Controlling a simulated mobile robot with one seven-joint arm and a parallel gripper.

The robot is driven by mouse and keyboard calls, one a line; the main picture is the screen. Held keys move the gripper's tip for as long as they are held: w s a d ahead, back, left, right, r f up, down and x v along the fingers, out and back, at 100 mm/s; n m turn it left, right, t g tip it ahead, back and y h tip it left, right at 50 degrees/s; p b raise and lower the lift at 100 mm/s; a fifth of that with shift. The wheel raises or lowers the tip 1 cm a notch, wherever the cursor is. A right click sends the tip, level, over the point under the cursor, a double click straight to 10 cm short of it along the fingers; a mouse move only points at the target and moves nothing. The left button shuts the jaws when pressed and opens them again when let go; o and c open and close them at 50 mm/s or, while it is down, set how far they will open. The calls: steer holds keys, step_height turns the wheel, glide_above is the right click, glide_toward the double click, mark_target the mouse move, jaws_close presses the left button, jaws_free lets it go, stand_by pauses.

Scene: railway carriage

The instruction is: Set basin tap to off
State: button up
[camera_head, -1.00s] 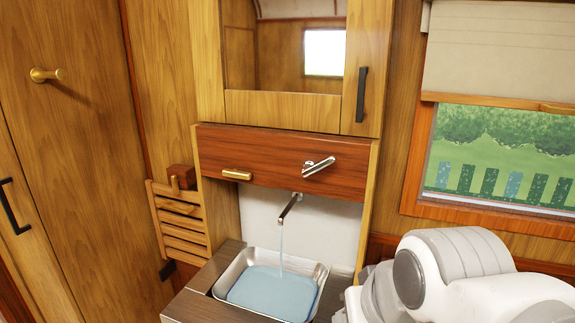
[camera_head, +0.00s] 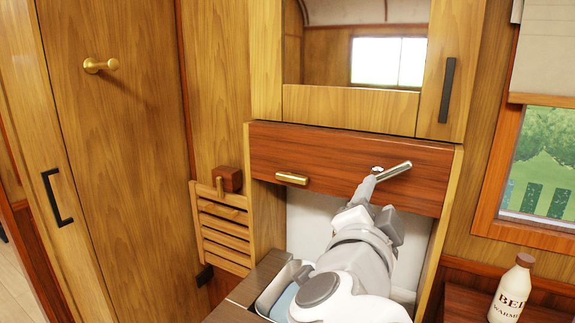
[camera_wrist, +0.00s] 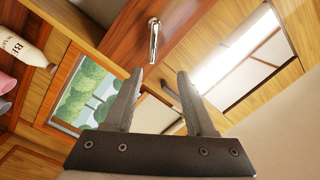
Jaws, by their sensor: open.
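The tap lever (camera_head: 395,171) is a silver bar on the red-brown panel (camera_head: 330,160) above the basin. It tilts up to the right. In the wrist view the lever (camera_wrist: 153,40) stands out from the panel, beyond my fingertips and nearer the left one. My gripper (camera_head: 372,186) is just below the lever in the head view. In the wrist view my gripper (camera_wrist: 160,72) is open, with nothing between its fingers. The metal basin (camera_head: 270,296) shows only its left rim and a little blue water. My arm hides the spout and any stream.
A mirror cabinet with a black handle (camera_head: 447,90) is above the panel. A brass handle (camera_head: 292,179) is on the panel's left. A slatted wooden rack (camera_head: 224,232) hangs at left. A white bottle (camera_head: 511,290) stands at right, below the window (camera_head: 540,165).

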mark_target(400, 171)
steer(key=shift+m+g+h, duration=0.3)
steer(key=shift+m+h, duration=0.2)
steer(key=shift+m, duration=0.1)
steer(key=p+x, duration=0.1)
steer(key=x, duration=0.4)
steer(key=p+x, duration=0.1)
steer(key=x, duration=0.5)
steer(key=p+x, duration=0.1)
steer(key=x, duration=0.5)
steer(key=shift+d+f, duration=0.15)
steer(key=shift+d, duration=0.4)
steer(key=shift+s, duration=0.1)
jaws_close()
